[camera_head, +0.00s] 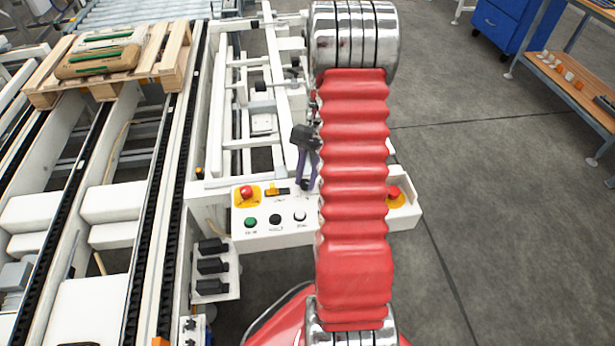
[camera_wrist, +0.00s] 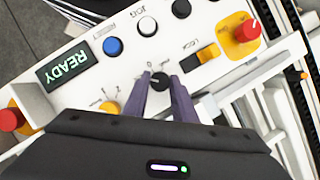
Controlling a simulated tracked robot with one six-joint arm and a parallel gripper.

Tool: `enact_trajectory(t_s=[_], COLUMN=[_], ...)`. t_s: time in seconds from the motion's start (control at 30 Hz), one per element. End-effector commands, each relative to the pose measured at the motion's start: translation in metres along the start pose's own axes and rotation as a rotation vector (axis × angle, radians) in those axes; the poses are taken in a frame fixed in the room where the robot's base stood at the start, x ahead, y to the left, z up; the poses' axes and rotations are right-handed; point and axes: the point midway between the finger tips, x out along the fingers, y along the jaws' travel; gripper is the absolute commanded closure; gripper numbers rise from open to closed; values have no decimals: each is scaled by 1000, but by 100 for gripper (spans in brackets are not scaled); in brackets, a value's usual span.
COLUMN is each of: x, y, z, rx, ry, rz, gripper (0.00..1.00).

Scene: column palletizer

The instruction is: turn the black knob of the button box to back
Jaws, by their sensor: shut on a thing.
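The button box (camera_head: 270,236) is a white panel in the middle of the head view, partly hidden behind my red arm. The black knob (camera_wrist: 159,80) shows in the wrist view between the purple fingertips of my gripper (camera_wrist: 160,86). My gripper is shut on the knob, one finger on each side.
The box also has a red emergency button (camera_wrist: 247,31), a yellow lock switch (camera_wrist: 207,53), blue (camera_wrist: 113,46), white (camera_wrist: 147,26) and black buttons (camera_wrist: 181,8), another orange selector (camera_wrist: 109,107) and a READY display (camera_wrist: 68,66). A pallet with sacks (camera_head: 104,58) stands on the conveyor at left.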

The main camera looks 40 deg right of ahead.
Motion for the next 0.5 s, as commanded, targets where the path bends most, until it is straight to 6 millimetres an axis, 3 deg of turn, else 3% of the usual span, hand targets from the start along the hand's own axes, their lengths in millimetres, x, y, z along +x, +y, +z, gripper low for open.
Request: enact_trajectory(t_s=[0.07,0.1,0.33,0.5], x=[4,4,2,2], y=[4,4,2,2], z=[4,4,2,2], rx=[0,1,1,1], ry=[-15,-15,-9,-6], rz=[10,10,6,4], gripper=[98,74,58,57])
